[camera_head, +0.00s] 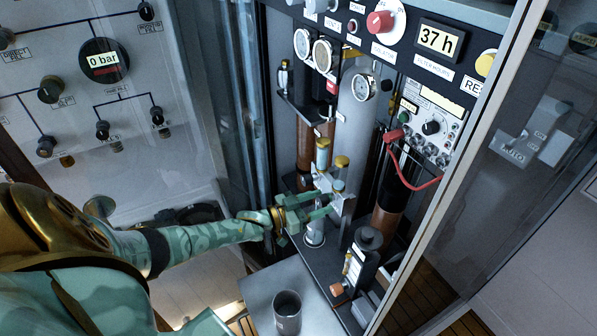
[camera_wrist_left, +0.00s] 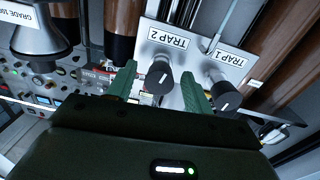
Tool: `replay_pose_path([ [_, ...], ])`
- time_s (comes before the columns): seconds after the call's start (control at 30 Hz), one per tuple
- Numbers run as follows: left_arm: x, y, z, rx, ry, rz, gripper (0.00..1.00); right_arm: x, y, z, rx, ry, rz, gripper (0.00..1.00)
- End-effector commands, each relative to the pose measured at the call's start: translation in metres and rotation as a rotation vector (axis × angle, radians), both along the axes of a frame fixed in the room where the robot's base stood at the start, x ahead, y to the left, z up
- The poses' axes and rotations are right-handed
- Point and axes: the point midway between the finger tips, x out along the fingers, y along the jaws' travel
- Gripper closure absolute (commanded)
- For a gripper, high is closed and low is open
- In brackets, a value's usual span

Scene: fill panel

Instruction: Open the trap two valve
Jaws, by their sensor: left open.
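The trap two valve is a dark round knob (camera_wrist_left: 159,82) with a white pointer line, under a "TRAP 2" label (camera_wrist_left: 170,40) on a silver plate (camera_wrist_left: 205,48). A matching trap one knob (camera_wrist_left: 222,92) sits to its right under a "TRAP 1" label (camera_wrist_left: 231,57). My left gripper (camera_wrist_left: 160,88) is open, its green fingers on either side of the trap two knob; I cannot tell whether they touch it. In the head view my left gripper (camera_head: 308,208) reaches the valve plate (camera_head: 340,200) in the cabinet and partly hides the knobs. My right gripper is not in view.
A cabinet frame post (camera_head: 470,130) stands to the right of the opening. Brown cylinders (camera_head: 390,205) and gauges (camera_head: 322,55) crowd the cabinet. A grey ledge (camera_head: 262,290) with a dark cup (camera_head: 287,312) lies below my left arm. A red cable (camera_head: 405,178) hangs at the right.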

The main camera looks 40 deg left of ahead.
Motion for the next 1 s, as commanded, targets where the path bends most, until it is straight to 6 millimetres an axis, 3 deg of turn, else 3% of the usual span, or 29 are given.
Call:
replay_pose_path([
  [0.23, -0.024, 0.011, 0.001, 0.000, 0.003, 0.000, 0.48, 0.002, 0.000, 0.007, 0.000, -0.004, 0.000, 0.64],
  [0.5, -0.091, 0.044, 0.002, 0.001, 0.005, 0.001, 0.48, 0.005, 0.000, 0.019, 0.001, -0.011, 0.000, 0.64],
  [0.7, -0.130, 0.062, 0.002, 0.001, 0.004, 0.000, 0.48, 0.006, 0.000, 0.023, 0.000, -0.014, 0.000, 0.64],
  [1.0, -0.148, 0.071, 0.002, 0.001, 0.000, 0.000, 0.48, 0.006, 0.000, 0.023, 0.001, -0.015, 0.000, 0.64],
])
